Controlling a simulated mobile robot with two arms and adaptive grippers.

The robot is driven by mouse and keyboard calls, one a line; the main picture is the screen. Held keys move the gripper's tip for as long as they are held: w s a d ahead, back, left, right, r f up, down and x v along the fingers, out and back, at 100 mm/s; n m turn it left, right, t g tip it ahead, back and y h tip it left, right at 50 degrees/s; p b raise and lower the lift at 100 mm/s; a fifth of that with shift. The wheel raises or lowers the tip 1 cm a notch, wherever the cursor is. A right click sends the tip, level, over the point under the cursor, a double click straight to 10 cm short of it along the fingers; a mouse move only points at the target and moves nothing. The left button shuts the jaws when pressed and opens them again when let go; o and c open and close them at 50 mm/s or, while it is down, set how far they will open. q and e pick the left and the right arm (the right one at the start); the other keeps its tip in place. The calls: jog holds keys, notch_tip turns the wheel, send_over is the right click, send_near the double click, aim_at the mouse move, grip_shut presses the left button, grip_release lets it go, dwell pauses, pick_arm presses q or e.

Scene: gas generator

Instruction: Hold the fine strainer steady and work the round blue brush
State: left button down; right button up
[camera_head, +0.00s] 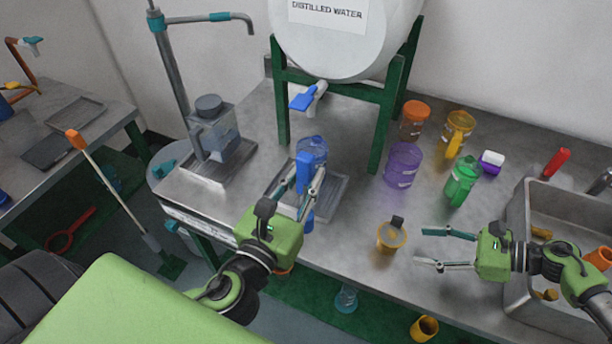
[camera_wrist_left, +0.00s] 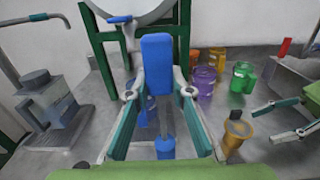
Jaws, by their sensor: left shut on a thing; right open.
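My left gripper (camera_head: 308,184) is shut on a blue object with a blocky upper part (camera_wrist_left: 157,62), held upright above the grey tray below the water tank. Another blue piece (camera_wrist_left: 165,147) shows lower between the fingers; I cannot tell if it belongs to the same object. I cannot make out bristles, so whether this is the round blue brush is unclear. My right gripper (camera_head: 423,247) is open and empty, just right of an amber cup (camera_head: 392,238) with a dark top piece. I cannot pick out the fine strainer with certainty.
A distilled water tank (camera_head: 340,30) with a blue tap (camera_head: 303,101) stands on green legs behind my left gripper. A translucent blue container (camera_head: 312,150) is just behind it. Purple (camera_head: 403,166), green (camera_head: 462,182) and orange (camera_head: 414,121) containers stand right. A sink (camera_head: 517,225) is far right.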

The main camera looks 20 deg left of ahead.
aim_at(389, 242)
pick_arm(q)
jog(key=shift+s+r, duration=0.2)
jog(key=shift+s, duration=0.05)
pick_arm(e)
jog(key=shift+s+a+f, duration=0.1)
jog(key=shift+s+a, duration=0.1)
jog(key=shift+a, duration=0.3)
jog(key=x, duration=0.3)
jog(key=shift+a+f, duration=0.15)
jog(key=shift+a, duration=0.15)
pick_arm(q)
jog(key=shift+f+b, duration=0.9)
jog(key=shift+f, duration=0.05)
pick_arm(e)
jog(key=x, duration=0.3)
jog(key=shift+a+f, duration=0.2)
jog(key=shift+f, duration=0.1)
pick_arm(q)
jog(key=shift+f+b, duration=0.4)
pick_arm(e)
jog(key=shift+x, duration=0.75)
jog(key=shift+w+r, duration=0.1)
jog(key=shift+r, duration=0.05)
jog(key=c, duration=0.9)
